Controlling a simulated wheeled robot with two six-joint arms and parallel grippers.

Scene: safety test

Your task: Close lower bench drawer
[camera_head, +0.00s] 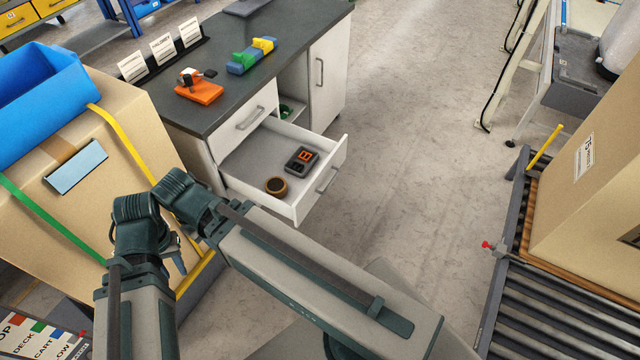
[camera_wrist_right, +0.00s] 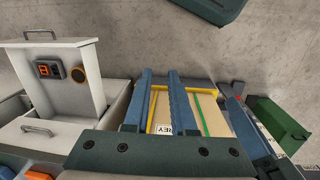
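The lower bench drawer (camera_head: 240,168) is pulled well out of the white bench (camera_head: 330,75), below the shut upper drawer (camera_head: 243,121). A dark device with orange markings (camera_head: 301,160) and a round brown-rimmed item (camera_head: 276,186) lie in it. The open drawer (camera_wrist_right: 62,80) also shows at the left of the right wrist view. My left gripper (camera_head: 176,258) is mostly hidden at the lower left, apart from the drawer; its opening is unclear. My right gripper (camera_wrist_right: 162,85) is open and empty, its fingers parallel, beside the drawer and over the strapped box.
A strapped cardboard box (camera_head: 120,130) with a blue bin (camera_head: 40,85) stands left of the bench. An orange tool (camera_head: 200,92) and coloured blocks (camera_head: 252,56) sit on the benchtop. A roller conveyor (camera_head: 550,310) is at right. Floor in front of the drawer is clear.

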